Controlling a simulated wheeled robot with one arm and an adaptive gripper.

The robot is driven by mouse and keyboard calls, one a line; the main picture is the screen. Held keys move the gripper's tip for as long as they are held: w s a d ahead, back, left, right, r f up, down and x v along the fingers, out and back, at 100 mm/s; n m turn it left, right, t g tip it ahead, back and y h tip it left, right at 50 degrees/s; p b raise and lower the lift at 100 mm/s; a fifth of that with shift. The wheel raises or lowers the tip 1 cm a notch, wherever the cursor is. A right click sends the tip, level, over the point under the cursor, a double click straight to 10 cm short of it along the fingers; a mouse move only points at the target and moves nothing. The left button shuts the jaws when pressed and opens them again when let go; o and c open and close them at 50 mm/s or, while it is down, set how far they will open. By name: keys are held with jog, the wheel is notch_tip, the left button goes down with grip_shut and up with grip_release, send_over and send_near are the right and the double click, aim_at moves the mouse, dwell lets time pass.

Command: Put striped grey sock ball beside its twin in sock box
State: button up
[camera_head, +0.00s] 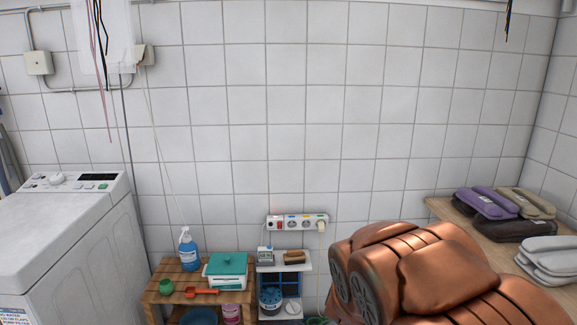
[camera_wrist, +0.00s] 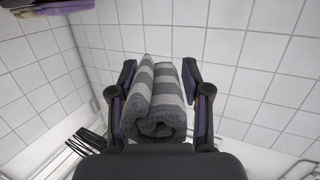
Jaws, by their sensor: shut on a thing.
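A striped grey sock ball (camera_wrist: 157,112), rolled up with light and dark grey bands, sits between the two dark fingers of my gripper (camera_wrist: 158,77) in the wrist view. The fingers press on its left and right sides, and its coiled end faces the camera. My gripper is not visible in the head view, where my copper-coloured arm fills the lower right. I cannot make out the sock box or the twin sock ball in either view.
A low wooden table (camera_head: 160,297) carries a blue spray bottle (camera_head: 188,250) and a teal-lidded box (camera_head: 227,266). A white washer (camera_head: 75,250) stands left.

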jog(key=a+r+p, duration=0.1)
jog(key=r+p, duration=0.7)
jog(key=r, duration=0.1)
jog(key=a+r+n+y+p, duration=0.1)
jog(key=a+r+p, duration=0.1)
jog(key=r+p, duration=0.7)
jog(key=shift+a, duration=0.25)
jog(key=shift+f, duration=0.15)
jog(key=s+d+f+m+g+h+b, duration=0.25)
jog(key=d+f+h+b, duration=0.35)
jog(key=d, duration=0.6)
jog(key=s+d+f+m+g+h+b, duration=0.2)
jog(key=d+f+m+b, duration=0.15)
jog(key=d+f, duration=0.65)
jog(key=s+d+f+m+g+h+b, duration=0.1)
jog(key=s+d+f+m+g+b, duration=0.2)
jog(key=s+d, duration=0.5)
jog(key=s+d+f+m+g+h+b, duration=0.2)
jog(key=s+d+f+m+g+b, duration=0.2)
jog(key=s+d+f+g, duration=0.3)
jog(key=d+f+m, duration=0.1)
jog(key=d+f, duration=0.2)
jog(key=d, duration=0.1)
jog(key=shift+s+d+f, duration=0.2)
jog(key=shift+s+d, duration=0.1)
jog(key=shift+s, duration=0.1)
